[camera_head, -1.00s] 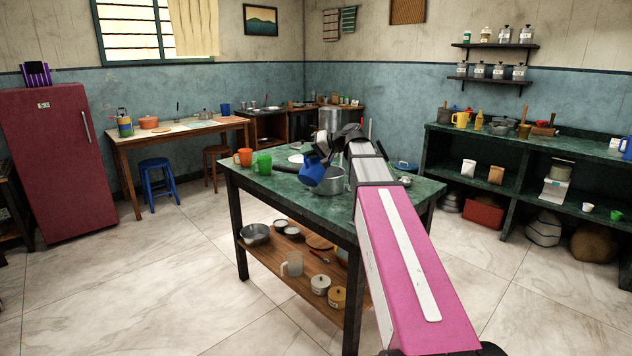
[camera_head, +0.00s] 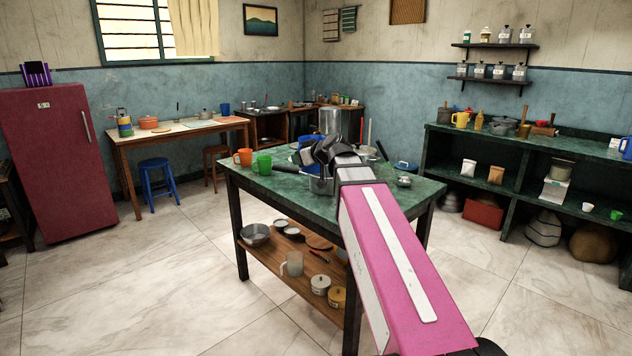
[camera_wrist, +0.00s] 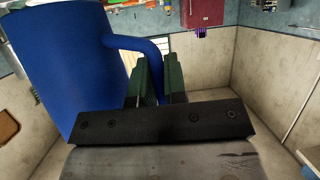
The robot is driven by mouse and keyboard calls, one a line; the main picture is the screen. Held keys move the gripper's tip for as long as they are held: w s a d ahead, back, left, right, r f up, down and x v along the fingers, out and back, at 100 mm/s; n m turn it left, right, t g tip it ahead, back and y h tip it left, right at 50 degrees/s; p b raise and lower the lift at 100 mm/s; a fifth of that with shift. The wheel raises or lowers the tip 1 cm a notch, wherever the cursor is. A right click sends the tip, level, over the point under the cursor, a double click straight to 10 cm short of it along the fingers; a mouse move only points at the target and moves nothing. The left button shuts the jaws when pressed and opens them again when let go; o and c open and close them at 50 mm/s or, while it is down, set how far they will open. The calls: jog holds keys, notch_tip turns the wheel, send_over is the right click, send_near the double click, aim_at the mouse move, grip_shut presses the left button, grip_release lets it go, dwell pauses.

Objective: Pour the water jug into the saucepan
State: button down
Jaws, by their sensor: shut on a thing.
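The blue water jug (camera_wrist: 65,60) fills the left of the wrist view. My gripper (camera_wrist: 160,72) is shut on its handle. In the head view the jug (camera_head: 311,140) shows as a small blue patch behind my gripper (camera_head: 322,152), above the table. My gripper and wrist hide most of the jug and the pan's opening. I cannot tell how far the jug is tilted or whether water is flowing.
An orange mug (camera_head: 243,156) and a green mug (camera_head: 264,165) stand at the table's left end. A small metal bowl (camera_head: 403,181) sits to the right of my arm. The table's (camera_head: 290,190) front left is clear.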

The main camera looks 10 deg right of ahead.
aim_at(300, 146)
jog(key=shift+r, duration=0.1)
jog(key=shift+r, duration=1.9)
